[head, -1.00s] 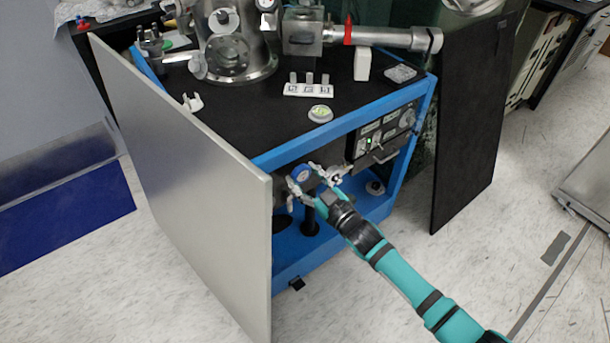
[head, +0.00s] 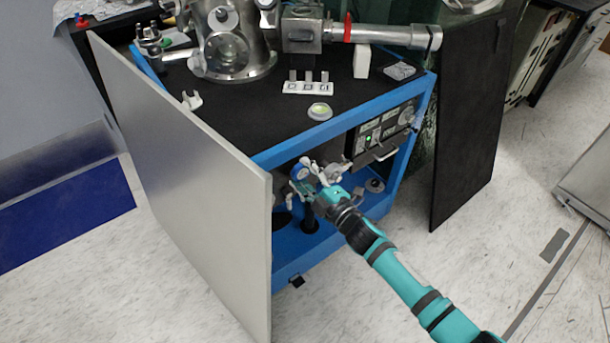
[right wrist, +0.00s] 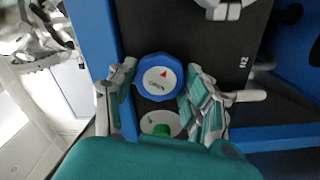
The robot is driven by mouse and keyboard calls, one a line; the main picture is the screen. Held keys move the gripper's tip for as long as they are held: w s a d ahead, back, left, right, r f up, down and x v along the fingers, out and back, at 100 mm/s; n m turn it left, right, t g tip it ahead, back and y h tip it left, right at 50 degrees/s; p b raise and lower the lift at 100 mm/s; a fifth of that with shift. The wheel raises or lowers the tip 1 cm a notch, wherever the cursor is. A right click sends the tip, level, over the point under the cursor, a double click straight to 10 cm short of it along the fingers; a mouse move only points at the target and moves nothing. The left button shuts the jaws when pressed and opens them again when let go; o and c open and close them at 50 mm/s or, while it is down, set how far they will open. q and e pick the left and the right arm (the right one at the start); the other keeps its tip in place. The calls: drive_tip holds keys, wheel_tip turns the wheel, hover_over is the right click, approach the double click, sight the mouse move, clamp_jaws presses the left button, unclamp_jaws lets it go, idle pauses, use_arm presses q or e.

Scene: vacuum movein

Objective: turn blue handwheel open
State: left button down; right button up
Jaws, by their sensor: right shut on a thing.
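The blue handwheel (head: 301,173) is at the front opening of the blue-framed cart. In the right wrist view it shows as a round blue knob (right wrist: 160,70) with a white face and a red arrow pointing up in the picture. My right gripper (head: 311,179) has its fingers on either side of the wheel and is shut on it; the fingers show left and right of the knob in the wrist view (right wrist: 158,84). The wheel's back side and stem are hidden. My left gripper is not in view.
A grey panel (head: 185,190) stands close to the left of the wheel. A black control box (head: 385,137) sits right of it, under the black cart top (head: 290,120). A black panel (head: 468,130) stands further right. The floor in front is clear.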

drive_tip(key=shift+f+n, duration=0.15)
drive_tip(key=shift+n, duration=1.05)
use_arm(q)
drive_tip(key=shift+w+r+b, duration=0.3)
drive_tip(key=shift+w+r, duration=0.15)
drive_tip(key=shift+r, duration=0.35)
use_arm(e)
drive_tip(key=shift+n, duration=0.8)
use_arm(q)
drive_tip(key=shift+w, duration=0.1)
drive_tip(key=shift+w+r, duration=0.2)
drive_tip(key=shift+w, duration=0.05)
use_arm(e)
drive_tip(key=o, duration=1.1)
drive_tip(key=shift+o, duration=0.3)
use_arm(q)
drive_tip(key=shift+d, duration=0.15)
